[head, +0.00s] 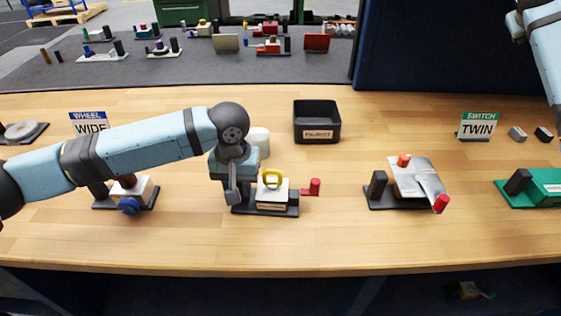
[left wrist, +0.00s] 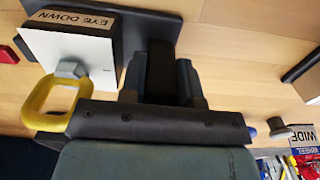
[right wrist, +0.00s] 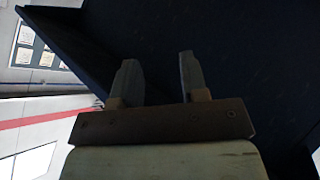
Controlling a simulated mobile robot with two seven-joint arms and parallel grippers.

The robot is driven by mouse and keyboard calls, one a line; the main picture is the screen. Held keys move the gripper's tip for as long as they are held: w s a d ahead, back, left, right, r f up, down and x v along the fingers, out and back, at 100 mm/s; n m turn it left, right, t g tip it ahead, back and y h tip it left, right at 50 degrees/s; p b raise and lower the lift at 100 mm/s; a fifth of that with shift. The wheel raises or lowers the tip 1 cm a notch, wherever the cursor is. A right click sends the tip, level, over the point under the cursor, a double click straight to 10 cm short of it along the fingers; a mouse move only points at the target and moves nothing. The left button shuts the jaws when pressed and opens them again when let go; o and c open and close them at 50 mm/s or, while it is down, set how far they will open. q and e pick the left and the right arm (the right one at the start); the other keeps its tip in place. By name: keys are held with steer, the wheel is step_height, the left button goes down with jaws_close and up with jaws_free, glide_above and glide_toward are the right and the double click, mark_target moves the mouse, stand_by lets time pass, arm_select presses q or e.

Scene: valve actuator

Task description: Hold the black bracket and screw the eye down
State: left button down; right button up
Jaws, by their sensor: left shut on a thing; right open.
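In the left wrist view the eye (left wrist: 48,100) is a yellow loop on a grey nut at the white plate's edge. My left gripper (head: 232,194) is shut on the upright black bracket (left wrist: 160,72) at the left end of the base. The bracket is mostly hidden by the gripper in the head view. My right gripper (right wrist: 160,78) is open and empty, up at the right, away from the table.
A white round object (head: 260,138) and a black bin (head: 317,122) stand behind. Other fixtures flank it: a blue-knobbed one (head: 129,206) left and a silver-plated one (head: 410,178) right. The table front is clear.

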steer(key=s+a+r+n+t, duration=0.3)
steer(key=a+r, duration=1.2)
steer(key=r, duration=0.2)
steer(key=s+a+r+n+t, duration=0.2)
steer(key=s+a+r+t, duration=0.1)
steer(key=a+r, duration=1.25)
steer(key=w+a+f+n+g+y, duration=0.2)
steer(key=a+f+n+y, duration=0.35)
steer(key=a+f, duration=0.65)
steer(key=n+g+y, duration=0.4)
steer(key=n+g, duration=0.1)
steer(key=g, duration=0.9)
glide_toward(280, 171)
steer(key=x, duration=0.7)
steer(key=shift+s+f, duration=0.15)
steer(key=shift+f, duration=0.45)
